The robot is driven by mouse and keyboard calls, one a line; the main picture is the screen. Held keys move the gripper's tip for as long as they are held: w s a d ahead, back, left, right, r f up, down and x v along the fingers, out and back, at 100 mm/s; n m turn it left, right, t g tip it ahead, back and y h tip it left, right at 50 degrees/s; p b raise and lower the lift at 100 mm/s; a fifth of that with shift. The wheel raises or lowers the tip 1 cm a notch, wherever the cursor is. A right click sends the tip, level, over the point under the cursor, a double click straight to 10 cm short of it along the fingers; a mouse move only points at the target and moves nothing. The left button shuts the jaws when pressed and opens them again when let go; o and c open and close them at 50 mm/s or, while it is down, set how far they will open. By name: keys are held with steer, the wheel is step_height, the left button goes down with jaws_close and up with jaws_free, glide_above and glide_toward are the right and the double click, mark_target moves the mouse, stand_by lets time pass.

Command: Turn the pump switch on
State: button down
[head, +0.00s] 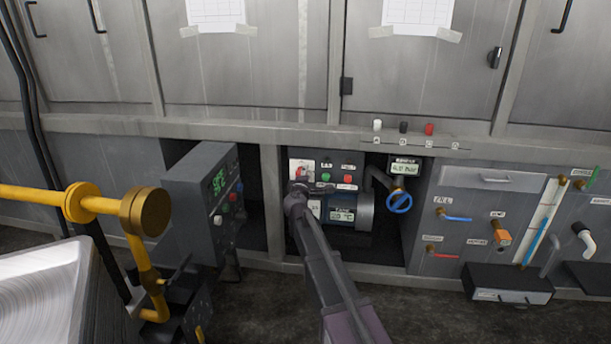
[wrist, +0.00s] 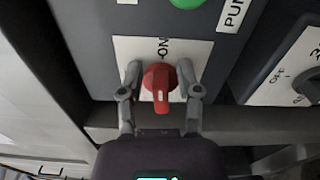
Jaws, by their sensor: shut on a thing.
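The red pump switch (wrist: 160,80) is a rotary knob on a white plate in the wrist view. The word ON is printed above it, and the knob's narrow handle points down in that picture. My gripper (wrist: 162,88) has one grey finger on each side of the knob and is shut on it. In the head view my gripper (head: 297,187) reaches the upper left of the dark pump panel (head: 327,166). The white switch plate (head: 302,165) shows just above it, partly hidden by my gripper.
A green button (wrist: 187,4) sits above the switch in the wrist view, and an OFF-marked dial (wrist: 307,86) is at the right. In the head view a blue valve wheel (head: 400,203) is right of the pump panel. A grey control box (head: 190,190) juts out at the left.

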steer(key=shift+f+m, duration=0.1)
steer(key=shift+m, duration=0.5)
steer(key=c, duration=0.6)
jaws_free()
steer(key=shift+c, duration=0.2)
steer(key=shift+s, duration=0.15)
steer(key=v, duration=1.1)
steer(key=shift+s, duration=0.35)
steer(key=shift+a, duration=0.15)
